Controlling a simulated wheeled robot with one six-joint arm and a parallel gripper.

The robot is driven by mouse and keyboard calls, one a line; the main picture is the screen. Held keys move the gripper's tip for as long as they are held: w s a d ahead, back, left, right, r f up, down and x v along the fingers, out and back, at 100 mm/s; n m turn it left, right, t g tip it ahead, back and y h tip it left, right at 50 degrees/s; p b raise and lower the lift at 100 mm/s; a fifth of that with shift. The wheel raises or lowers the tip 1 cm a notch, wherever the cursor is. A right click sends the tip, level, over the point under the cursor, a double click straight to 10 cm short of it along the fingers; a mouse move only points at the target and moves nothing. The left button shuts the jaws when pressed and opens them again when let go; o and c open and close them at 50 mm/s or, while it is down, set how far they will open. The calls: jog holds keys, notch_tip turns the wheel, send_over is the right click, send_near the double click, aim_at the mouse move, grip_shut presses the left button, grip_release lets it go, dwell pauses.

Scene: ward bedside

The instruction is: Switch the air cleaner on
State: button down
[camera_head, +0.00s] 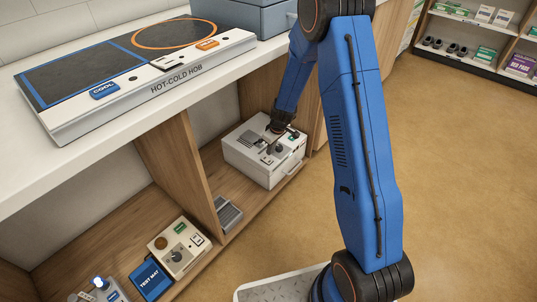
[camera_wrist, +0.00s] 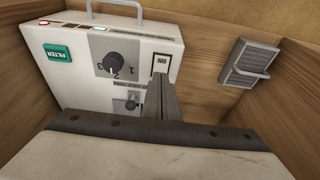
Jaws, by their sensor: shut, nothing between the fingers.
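The air cleaner (camera_head: 244,155) is a white box with a carry handle on the lower shelf. In the wrist view its panel (camera_wrist: 85,80) has a green FILTER button (camera_wrist: 58,53), a black dial (camera_wrist: 123,64) numbered 1 to 3, a small framed switch (camera_wrist: 162,62) and a small lever (camera_wrist: 131,104) below the dial. My gripper (camera_wrist: 164,78) is shut and empty. Its fingertips are over the panel, right at the lower edge of the framed switch; I cannot tell whether they touch it. The fingers hide part of the panel's right side.
A grey louvred piece (camera_wrist: 248,64) is on the right in the wrist view. Wooden dividers (camera_head: 178,165) wall the shelf bay. The hot-cold hob (camera_head: 150,85) is on the counter above. A beige control box (camera_head: 180,248) and a blue test mat (camera_head: 150,279) lie in the left bay.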

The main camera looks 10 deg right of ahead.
jog(key=s+d+r, duration=0.2)
jog(key=s+r, duration=0.1)
jog(key=r, duration=0.5)
jog(key=shift+s+d+r, duration=0.25)
jog(key=shift+s+d, duration=0.1)
jog(key=s+r+m+t, duration=0.1)
jog(key=s+r, duration=0.7)
jog(key=r, duration=0.3)
jog(key=s+r+m, duration=0.2)
jog(key=s+r, duration=0.6)
jog(key=r, duration=0.3)
jog(key=s+d+r+m, duration=0.2)
jog(key=s+r, duration=0.1)
jog(key=s, duration=0.9)
jog(key=s+d+r+m+t+h, duration=0.1)
jog(key=s+r, duration=0.3)
jog(key=s, duration=0.7)
jog(key=shift+s+d+r+m+t+h, duration=0.3)
jog(key=shift+s+d+m, duration=0.1)
jog(key=shift+m, duration=0.2)
